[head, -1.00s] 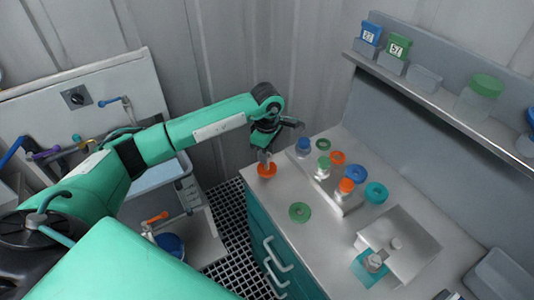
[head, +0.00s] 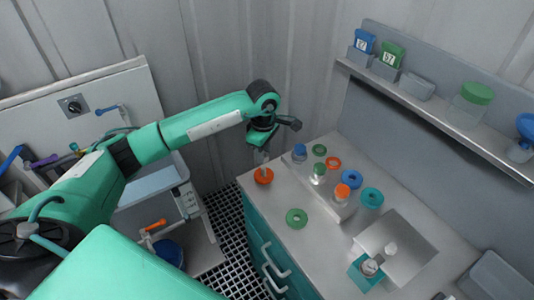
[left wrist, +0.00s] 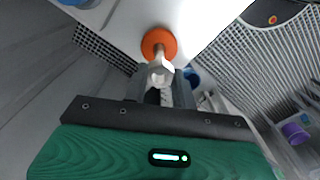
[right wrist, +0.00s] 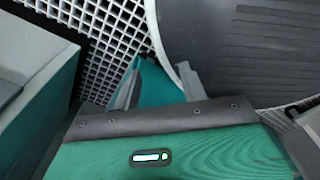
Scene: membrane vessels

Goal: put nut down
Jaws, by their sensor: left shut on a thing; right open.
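An orange ring-shaped nut (head: 263,176) is at the left corner of the grey countertop (head: 328,245). My left gripper (head: 263,164) points down at it from above, and its fingers are shut on the orange nut. In the left wrist view the orange nut (left wrist: 159,42) shows at the shut fingertips (left wrist: 160,66), which cover part of it. I cannot tell whether the nut touches the counter. My right gripper (right wrist: 157,84) is open and empty in the right wrist view and out of the head view.
A grey block (head: 325,196) holds vessels with blue, green and orange caps. Bare counter lies between the orange nut and green ring.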

